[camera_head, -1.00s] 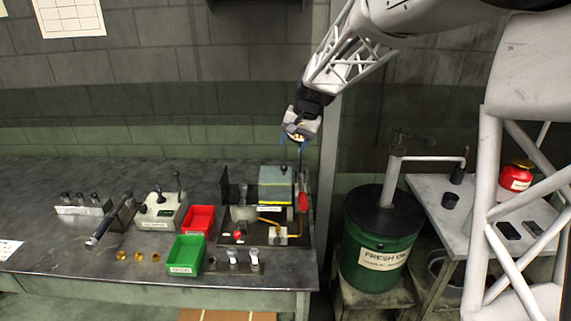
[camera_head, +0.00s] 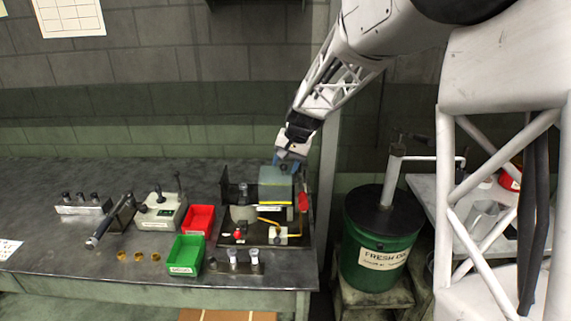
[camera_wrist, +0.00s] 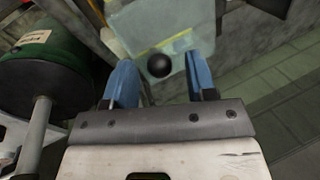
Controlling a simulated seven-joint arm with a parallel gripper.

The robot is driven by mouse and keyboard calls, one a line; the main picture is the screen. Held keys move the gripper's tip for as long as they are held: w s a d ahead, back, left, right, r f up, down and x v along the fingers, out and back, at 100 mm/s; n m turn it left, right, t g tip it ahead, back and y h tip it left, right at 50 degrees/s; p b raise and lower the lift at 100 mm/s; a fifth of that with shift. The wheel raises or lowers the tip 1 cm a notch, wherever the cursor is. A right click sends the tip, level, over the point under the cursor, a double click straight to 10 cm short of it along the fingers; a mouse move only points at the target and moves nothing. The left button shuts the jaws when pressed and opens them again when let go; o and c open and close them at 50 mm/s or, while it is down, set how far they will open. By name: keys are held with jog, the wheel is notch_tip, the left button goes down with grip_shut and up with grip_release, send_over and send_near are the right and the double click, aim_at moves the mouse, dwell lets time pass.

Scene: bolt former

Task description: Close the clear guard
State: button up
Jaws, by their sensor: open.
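The clear guard (camera_head: 276,186), a pale greenish see-through cover with a yellow edge, is over the right part of the bolt former; the machine's left part (camera_head: 241,208) shows uncovered. In the wrist view the guard (camera_wrist: 152,22) shows its round black knob (camera_wrist: 160,66). My gripper (camera_head: 287,165) is at the guard's top. In the wrist view my gripper (camera_wrist: 161,80) is open, its two blue fingers on either side of the knob with gaps. I cannot tell how far the fingertips reach down past the knob.
A red bin (camera_head: 199,219) and a green bin (camera_head: 186,254) stand left of the machine. A red-handled part (camera_head: 304,201) is at its right. A green drum (camera_head: 368,240) stands right of the bench. Several small cylinders stand along the bench front.

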jog(key=shift+f, duration=0.15)
grip_shut()
jog(key=shift+a, duration=0.15)
jog(key=a, duration=1.1)
grip_release()
jog(key=shift+a, duration=0.1)
